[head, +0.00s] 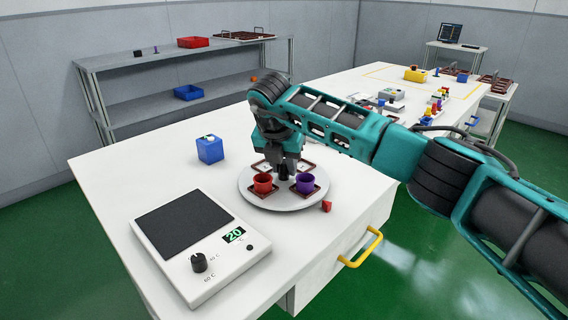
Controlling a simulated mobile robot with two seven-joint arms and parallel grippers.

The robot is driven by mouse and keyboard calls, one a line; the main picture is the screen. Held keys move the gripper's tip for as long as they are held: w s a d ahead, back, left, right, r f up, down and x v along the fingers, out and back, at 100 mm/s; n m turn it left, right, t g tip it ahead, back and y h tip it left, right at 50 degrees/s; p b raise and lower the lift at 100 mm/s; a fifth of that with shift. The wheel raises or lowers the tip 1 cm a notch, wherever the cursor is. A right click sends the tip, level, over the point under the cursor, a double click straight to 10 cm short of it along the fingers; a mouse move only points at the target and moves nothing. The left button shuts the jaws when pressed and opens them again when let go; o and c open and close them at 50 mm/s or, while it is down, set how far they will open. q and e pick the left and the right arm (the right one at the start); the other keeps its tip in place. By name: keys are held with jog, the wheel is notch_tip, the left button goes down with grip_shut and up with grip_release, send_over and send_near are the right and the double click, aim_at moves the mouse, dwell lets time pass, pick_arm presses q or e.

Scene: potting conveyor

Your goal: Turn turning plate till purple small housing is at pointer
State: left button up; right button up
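The round light-grey turning plate (284,205) lies on the white table, with small square trays on it. The purple small housing (305,187) stands on a tray at the plate's front right. A red small housing (263,187) stands on a tray at the front left. A red wedge, apparently the pointer (327,207), sits on the table just off the plate's front-right edge, close to the purple housing. My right gripper (283,172) points down over the plate's centre, at a dark part there. Whether its fingers grip that part is unclear. My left gripper is out of view.
A hotplate-like device (200,250) with a dial and display fills the table's front left. A blue box (210,149) stands behind the plate to the left. A yellow drawer handle (361,248) sticks out at the table's front right. Shelves (180,95) stand behind.

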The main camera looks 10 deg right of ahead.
jog(key=shift+o, duration=0.8)
jog(key=v, duration=1.3)
jog(key=shift+p, duration=0.45)
